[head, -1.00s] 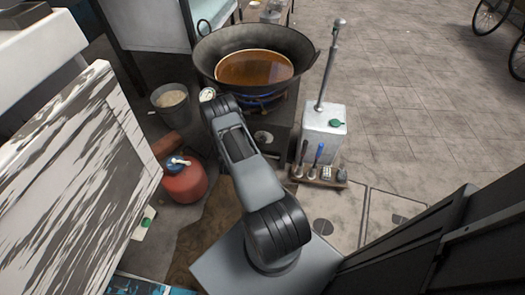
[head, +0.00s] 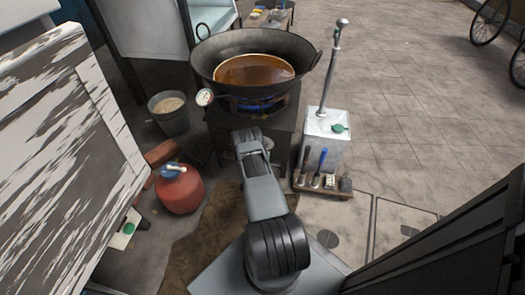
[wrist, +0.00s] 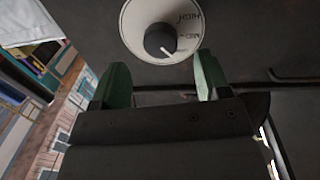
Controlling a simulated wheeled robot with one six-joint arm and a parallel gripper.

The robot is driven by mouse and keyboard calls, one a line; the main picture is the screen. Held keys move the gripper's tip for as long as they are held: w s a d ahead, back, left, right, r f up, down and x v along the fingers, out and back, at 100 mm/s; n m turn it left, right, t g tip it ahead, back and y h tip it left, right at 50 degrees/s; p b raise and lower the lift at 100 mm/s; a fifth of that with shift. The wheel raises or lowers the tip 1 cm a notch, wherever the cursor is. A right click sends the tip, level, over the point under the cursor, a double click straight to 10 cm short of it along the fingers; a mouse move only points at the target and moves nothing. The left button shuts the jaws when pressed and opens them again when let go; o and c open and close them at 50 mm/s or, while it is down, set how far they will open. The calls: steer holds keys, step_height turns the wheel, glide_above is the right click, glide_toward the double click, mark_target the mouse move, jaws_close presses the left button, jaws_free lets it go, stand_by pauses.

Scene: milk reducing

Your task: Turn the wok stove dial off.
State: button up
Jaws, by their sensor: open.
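In the wrist view the stove dial has a black knob (wrist: 159,39) on a round white plate (wrist: 135,28), fixed to a dark stove front. The labels HIGH and MED show at its right, turned over. The knob's white mark points to the lower right. My gripper (wrist: 160,74) is open and empty, its two green fingers just below the dial and apart from the knob. In the head view the dark stove (head: 276,127) stands under the wok (head: 305,64), with a blue flame (head: 262,105). My arm hides the dial and the gripper's fingertips there.
A red gas bottle (head: 180,190) and a grey bucket (head: 168,118) stand left of the stove. A metal canister (head: 325,152) and a wooden utensil rack (head: 322,190) stand at the right. A white-streaked board (head: 60,150) fills the left side. Paving at the right is open.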

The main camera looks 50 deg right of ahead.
steer(key=shift+b+x, duration=0.5)
steer(key=shift+x, duration=1.65)
steer(key=c, duration=0.9)
